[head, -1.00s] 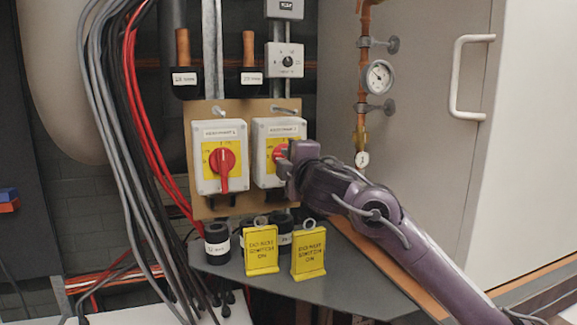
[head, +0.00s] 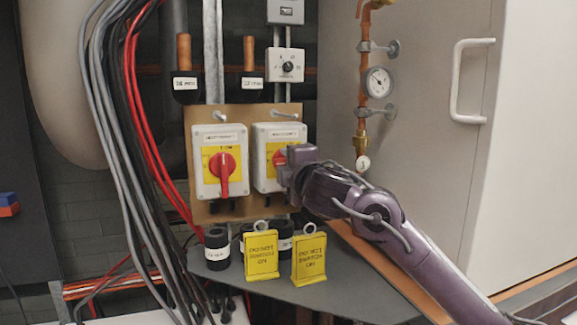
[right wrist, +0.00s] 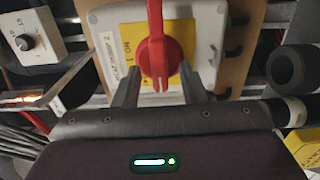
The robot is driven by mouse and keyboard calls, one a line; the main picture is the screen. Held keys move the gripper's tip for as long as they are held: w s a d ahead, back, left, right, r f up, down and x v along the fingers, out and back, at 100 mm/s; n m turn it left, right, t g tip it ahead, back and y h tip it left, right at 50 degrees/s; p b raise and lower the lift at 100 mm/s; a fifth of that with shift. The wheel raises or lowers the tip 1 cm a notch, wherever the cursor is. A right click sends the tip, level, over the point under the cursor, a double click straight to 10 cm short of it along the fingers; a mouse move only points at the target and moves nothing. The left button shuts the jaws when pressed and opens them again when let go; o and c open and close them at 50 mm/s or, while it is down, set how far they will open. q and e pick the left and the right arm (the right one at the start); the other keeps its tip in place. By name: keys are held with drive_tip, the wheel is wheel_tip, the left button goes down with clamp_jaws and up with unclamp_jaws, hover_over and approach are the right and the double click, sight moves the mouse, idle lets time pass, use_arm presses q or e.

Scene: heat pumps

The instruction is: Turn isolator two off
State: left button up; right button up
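Isolator two (head: 264,140) is the right white box on the brown board, with a yellow plate and a red rotary handle (head: 279,157). My right gripper (head: 284,172) is at this handle and hides part of it. In the right wrist view, the red handle (right wrist: 157,50) runs up and down the picture, across the yellow plate. My right gripper's fingers (right wrist: 160,92) stand apart, one on each side of the handle, with gaps visible. Isolator one (head: 209,140) is to the left, its red handle pointing down. My left gripper is not in view.
Two yellow tags (head: 261,256) (head: 309,258) stand on the grey shelf (head: 345,285) below. Cables (head: 108,130) hang at the left. A gauge (head: 378,82) on a copper pipe and a white cabinet handle (head: 457,80) are at the right. A dial box (head: 286,66) is above isolator two.

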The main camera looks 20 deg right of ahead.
drive_tip(key=s+b, duration=0.1)
drive_tip(key=s, duration=0.6)
drive_tip(key=shift+s+d, duration=0.15)
drive_tip(key=shift+s, duration=0.25)
